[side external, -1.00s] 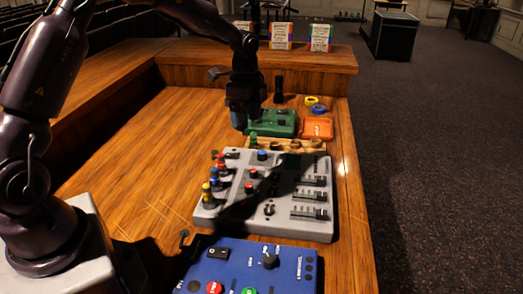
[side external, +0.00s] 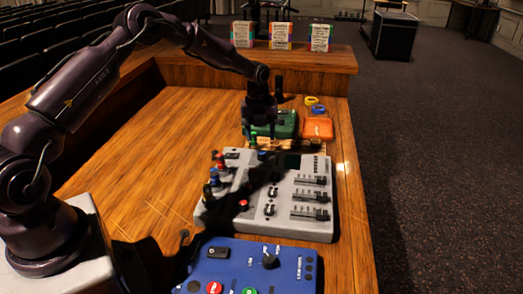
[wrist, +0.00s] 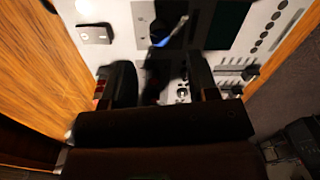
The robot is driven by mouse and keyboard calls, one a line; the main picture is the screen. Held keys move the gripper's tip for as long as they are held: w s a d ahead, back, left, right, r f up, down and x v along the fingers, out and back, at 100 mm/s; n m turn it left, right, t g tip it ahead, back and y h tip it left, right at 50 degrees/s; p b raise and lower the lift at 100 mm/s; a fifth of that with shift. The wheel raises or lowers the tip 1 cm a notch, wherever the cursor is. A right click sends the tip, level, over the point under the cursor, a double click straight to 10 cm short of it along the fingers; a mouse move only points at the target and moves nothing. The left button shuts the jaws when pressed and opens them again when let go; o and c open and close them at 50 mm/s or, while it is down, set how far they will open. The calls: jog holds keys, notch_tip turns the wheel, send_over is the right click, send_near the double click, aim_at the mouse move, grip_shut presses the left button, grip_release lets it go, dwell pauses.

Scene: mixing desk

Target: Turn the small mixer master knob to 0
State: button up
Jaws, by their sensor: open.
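The grey mixer (side external: 320,222) lies on the wooden desk, with knobs, colored plugs at its left and sliders at its right. My gripper (side external: 262,143) hangs over its far edge, pointing down. A dark knob with a blue pointer (wrist: 168,32) shows just beyond the fingers, partly in shadow. A silver-centered knob (wrist: 182,92) sits close to the right finger. Labels are too small to read, so I cannot tell which knob is the master.
A blue box (side external: 235,262) with a black knob (side external: 270,260) and colored buttons is nearest the camera. A green box (side external: 287,124) and an orange case (side external: 317,128) lie beyond the mixer. The desk (side external: 150,190) left of the mixer is clear.

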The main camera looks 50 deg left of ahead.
aim_at(262, 152)
notch_tip(262, 152, down, 6)
jog(key=shift+w+r, duration=0.1)
jog(key=c, duration=0.9)
jog(key=shift+n, duration=0.4)
